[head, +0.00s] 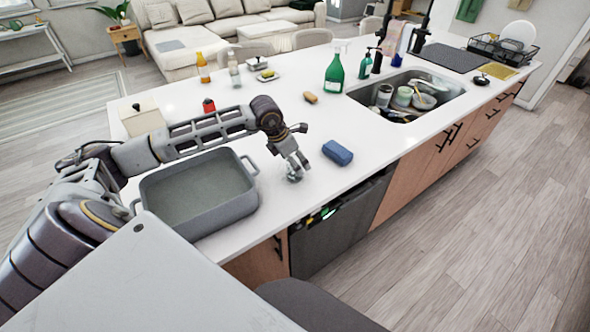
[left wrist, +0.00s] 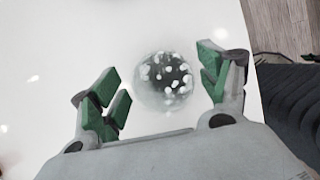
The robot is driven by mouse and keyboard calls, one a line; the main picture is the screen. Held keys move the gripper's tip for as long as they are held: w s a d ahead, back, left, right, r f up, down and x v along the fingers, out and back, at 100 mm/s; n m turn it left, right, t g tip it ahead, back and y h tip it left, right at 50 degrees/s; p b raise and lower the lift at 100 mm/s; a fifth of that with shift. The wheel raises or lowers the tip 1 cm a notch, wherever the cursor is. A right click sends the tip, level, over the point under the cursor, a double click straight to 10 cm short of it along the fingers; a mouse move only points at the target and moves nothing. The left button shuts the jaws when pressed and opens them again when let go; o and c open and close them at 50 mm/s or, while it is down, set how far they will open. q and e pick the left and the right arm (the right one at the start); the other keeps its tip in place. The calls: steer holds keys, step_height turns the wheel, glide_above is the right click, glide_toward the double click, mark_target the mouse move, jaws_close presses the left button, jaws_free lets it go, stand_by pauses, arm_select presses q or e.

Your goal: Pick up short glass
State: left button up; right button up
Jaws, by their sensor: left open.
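A short clear glass (head: 294,174) stands on the white island top (head: 275,205), between the grey pan and the blue sponge. In the left wrist view the glass (left wrist: 166,80) shows from above as a round, see-through shape with white spots. My left gripper (head: 297,170) is above the glass, pointing down, with its fingers spread. In the left wrist view the green finger pads (left wrist: 163,92) lie on either side of the glass with gaps, nearer to it on the right. My right gripper is in neither view.
A grey roasting pan (head: 245,205) stands left of the glass, under my left arm. A blue sponge (head: 337,152) lies to its right. A green spray bottle (head: 334,74) and a sink (head: 380,113) with dishes are farther back. The counter's front edge is close.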

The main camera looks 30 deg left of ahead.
arm_select(q)
steer(key=shift+p+x, duration=0.3)
steer(key=shift+x, duration=1.65)
steer(key=shift+s+d, duration=0.1)
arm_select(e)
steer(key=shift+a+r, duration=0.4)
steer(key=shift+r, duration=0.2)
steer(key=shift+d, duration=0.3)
arm_select(q)
steer(key=shift+c, duration=0.7)
steer(key=c, duration=1)
steer(key=shift+r, duration=0.1)
steer(key=shift+c, duration=0.2)
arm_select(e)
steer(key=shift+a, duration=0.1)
